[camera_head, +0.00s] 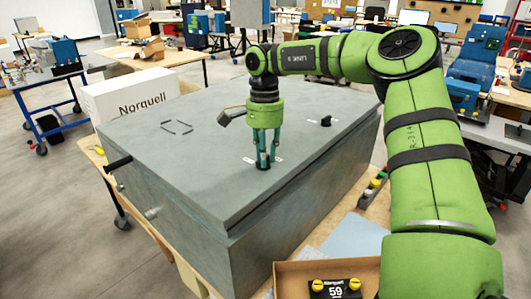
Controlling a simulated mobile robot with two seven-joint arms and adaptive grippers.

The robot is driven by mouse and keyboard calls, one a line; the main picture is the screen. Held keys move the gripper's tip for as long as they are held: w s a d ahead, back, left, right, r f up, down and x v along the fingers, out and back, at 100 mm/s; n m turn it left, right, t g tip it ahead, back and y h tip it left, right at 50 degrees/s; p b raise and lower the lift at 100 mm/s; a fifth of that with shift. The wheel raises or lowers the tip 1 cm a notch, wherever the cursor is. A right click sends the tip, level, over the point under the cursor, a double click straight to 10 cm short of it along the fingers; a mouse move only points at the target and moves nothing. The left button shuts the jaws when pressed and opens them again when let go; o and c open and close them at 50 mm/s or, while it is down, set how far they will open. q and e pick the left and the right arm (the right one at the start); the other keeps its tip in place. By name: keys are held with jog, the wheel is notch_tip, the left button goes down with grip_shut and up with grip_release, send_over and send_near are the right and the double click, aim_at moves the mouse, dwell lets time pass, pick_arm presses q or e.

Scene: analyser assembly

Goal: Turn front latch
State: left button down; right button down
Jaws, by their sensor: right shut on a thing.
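A large grey box (185,165) with a flat lid stands on a wooden table. My green right arm reaches over it from the right. My right gripper (264,160) points down at the lid near its front edge, with its teal fingers shut on the front latch, which the fingertips mostly hide. A white label lies on the lid by the fingertips. A second latch, a small black knob (326,121), stands on the lid farther back to the right, apart from the gripper. My left gripper is not in view.
A white carton marked Norquell (135,97) stands behind the box at left. A black handle (118,163) sticks out of the box's left side. An open cardboard tray (290,270) with a black part marked 59 (336,289) lies at the front. The lid's left part is mostly clear.

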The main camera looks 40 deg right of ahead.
jog(key=c, duration=1.1)
grip_release()
jog(key=shift+a, duration=0.15)
jog(key=shift+o, duration=0.2)
notch_tip(320, 180, up, 12)
jog(key=w, duration=0.1)
jog(key=shift+d, duration=0.35)
